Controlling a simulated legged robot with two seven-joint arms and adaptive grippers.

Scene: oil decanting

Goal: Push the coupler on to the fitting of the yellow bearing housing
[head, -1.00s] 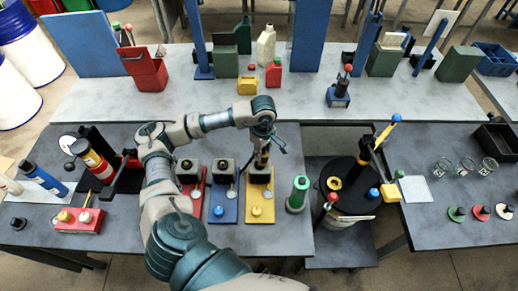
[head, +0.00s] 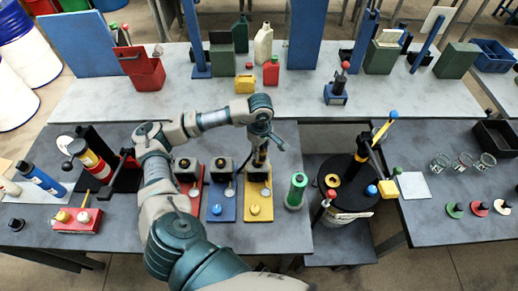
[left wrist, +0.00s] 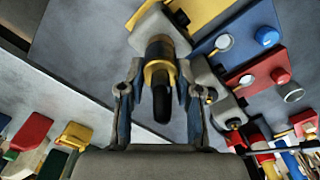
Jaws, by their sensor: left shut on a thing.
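The yellow bearing housing is a grey block on a yellow plate (head: 255,211), on the near table. It is the rightmost of three such housings, and its plate also shows at the top of the left wrist view (left wrist: 205,12). My left gripper (head: 262,154) reaches down over its block. In the left wrist view my left gripper (left wrist: 160,100) is shut on the coupler (left wrist: 159,75), a brass-coloured body with a dark end. The coupler points at the grey block. The fitting is hidden behind it, so I cannot tell whether they touch. My right gripper is out of view.
The blue (head: 222,208) and red (head: 190,203) housings stand just left. A green cylinder (head: 296,190) stands right of the yellow plate. Further right is a black drum (head: 347,190) with upright tools. My left arm passes over the table's middle.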

